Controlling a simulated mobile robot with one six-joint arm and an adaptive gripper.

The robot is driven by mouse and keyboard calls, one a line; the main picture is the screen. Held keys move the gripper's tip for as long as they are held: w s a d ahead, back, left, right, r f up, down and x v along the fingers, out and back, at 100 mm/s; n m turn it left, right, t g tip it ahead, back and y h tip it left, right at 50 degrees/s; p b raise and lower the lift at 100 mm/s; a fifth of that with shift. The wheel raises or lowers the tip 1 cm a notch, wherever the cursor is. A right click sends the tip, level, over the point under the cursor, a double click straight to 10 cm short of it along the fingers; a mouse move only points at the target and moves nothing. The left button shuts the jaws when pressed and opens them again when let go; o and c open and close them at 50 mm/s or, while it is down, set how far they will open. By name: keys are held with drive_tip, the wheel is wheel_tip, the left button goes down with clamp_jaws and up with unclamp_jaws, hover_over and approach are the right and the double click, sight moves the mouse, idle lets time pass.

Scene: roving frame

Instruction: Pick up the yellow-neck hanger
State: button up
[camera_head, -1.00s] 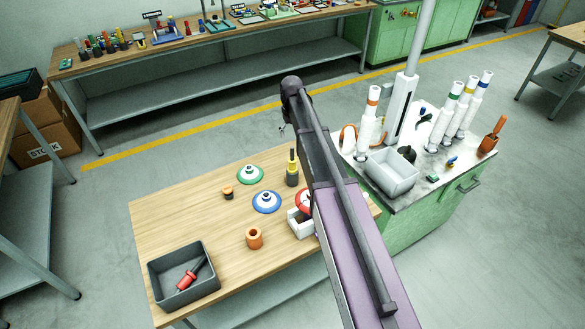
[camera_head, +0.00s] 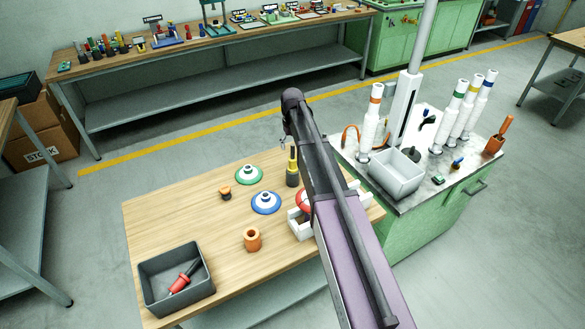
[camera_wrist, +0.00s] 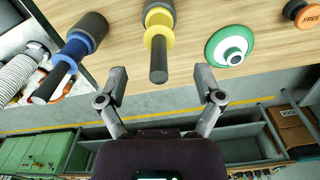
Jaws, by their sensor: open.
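The yellow-neck hanger (camera_head: 292,178) stands on the wooden table, dark-bodied with a yellow band and a thin dark top, just left of my arm. In the wrist view the yellow-neck hanger (camera_wrist: 157,41) shows its yellow collar and dark stem, pointing toward the space between my fingers. My gripper (camera_wrist: 161,80) is open and empty, one finger on each side of the stem's line, with no contact visible. In the head view my gripper (camera_head: 284,142) is small and partly hidden by my arm, above and behind the hanger.
A blue-neck hanger (camera_wrist: 73,51) stands left in the wrist view. A green-rimmed disc (camera_head: 249,176), blue-rimmed disc (camera_head: 266,203), orange ring (camera_head: 252,240) and dark bin (camera_head: 154,294) are on the table. A white holder (camera_head: 299,230) is partly behind my arm.

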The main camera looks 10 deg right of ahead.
sight(293, 159)
drive_tip(key=shift+f, duration=0.15)
idle(0.3)
drive_tip(key=shift+f+b, duration=2.5)
drive_tip(key=shift+b, duration=0.15)
drive_tip(key=c, duration=0.9)
drive_tip(key=shift+s+r, duration=0.1)
drive_tip(key=shift+r, duration=0.05)
clamp_jaws()
